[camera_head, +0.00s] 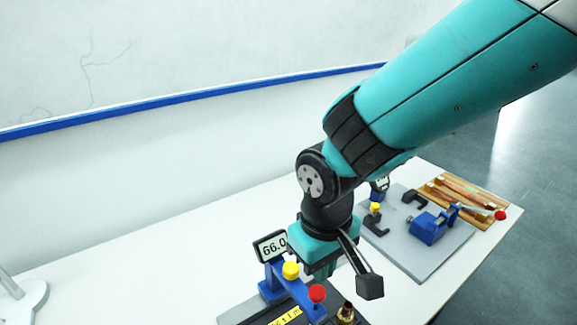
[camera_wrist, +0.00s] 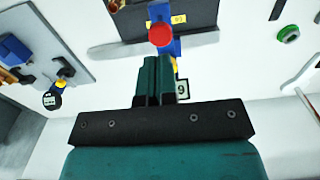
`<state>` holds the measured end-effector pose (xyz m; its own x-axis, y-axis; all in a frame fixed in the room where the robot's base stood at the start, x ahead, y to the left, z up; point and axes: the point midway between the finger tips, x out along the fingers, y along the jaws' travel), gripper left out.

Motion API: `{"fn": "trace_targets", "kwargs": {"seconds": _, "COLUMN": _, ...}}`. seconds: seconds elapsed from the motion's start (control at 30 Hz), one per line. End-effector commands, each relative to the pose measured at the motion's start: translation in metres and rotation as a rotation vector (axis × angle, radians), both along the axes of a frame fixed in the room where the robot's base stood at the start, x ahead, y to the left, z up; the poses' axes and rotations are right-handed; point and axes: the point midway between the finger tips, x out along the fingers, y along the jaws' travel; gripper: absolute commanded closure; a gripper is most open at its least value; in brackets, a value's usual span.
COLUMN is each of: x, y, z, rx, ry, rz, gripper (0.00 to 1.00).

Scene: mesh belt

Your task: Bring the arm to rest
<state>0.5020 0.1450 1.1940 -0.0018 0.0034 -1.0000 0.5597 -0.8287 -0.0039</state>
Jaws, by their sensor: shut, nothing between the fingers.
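My gripper (camera_head: 325,272) points down over the white table, close behind a blue stand with a yellow knob and a red ball. In the wrist view my teal fingers (camera_wrist: 157,72) lie side by side, shut with nothing between them. The arm reaches in from the upper right and bends at a black wrist joint. In the head view the gripper's body partly hides the fixture around the blue stand. I cannot tell the exact gap between the fingertips and the fixture.
The red ball (camera_head: 317,293) and yellow knob (camera_head: 291,270) stand near my gripper, beside a display (camera_head: 270,247). A grey plate (camera_head: 417,262) with a blue vise (camera_head: 430,228) and a wooden board (camera_head: 470,203) are at right. The table's left part (camera_head: 130,255) is largely clear.

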Motion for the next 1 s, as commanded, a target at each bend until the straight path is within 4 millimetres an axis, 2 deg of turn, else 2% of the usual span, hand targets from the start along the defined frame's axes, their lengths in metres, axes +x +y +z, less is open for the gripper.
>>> {"fn": "trace_targets", "kwargs": {"seconds": 0.17, "x": -0.01, "y": -0.028, "z": 0.007, "rx": 0.084, "ry": 0.015, "rz": -0.018, "gripper": 1.0}}
{"fn": "trace_targets", "kwargs": {"seconds": 0.3, "x": -0.039, "y": -0.062, "z": 0.017, "rx": 0.202, "ry": 0.023, "rz": -0.018, "gripper": 1.0}}
{"fn": "trace_targets", "kwargs": {"seconds": 0.5, "x": -0.084, "y": -0.092, "z": 0.021, "rx": 0.323, "ry": 0.004, "rz": 0.004, "gripper": 1.0}}
{"fn": "trace_targets", "kwargs": {"seconds": 0.7, "x": -0.103, "y": -0.1, "z": 0.023, "rx": 0.36, "ry": -0.007, "rz": 0.022, "gripper": 1.0}}
{"fn": "trace_targets", "kwargs": {"seconds": 1.0, "x": -0.103, "y": -0.099, "z": 0.024, "rx": 0.361, "ry": -0.006, "rz": 0.023, "gripper": 1.0}}
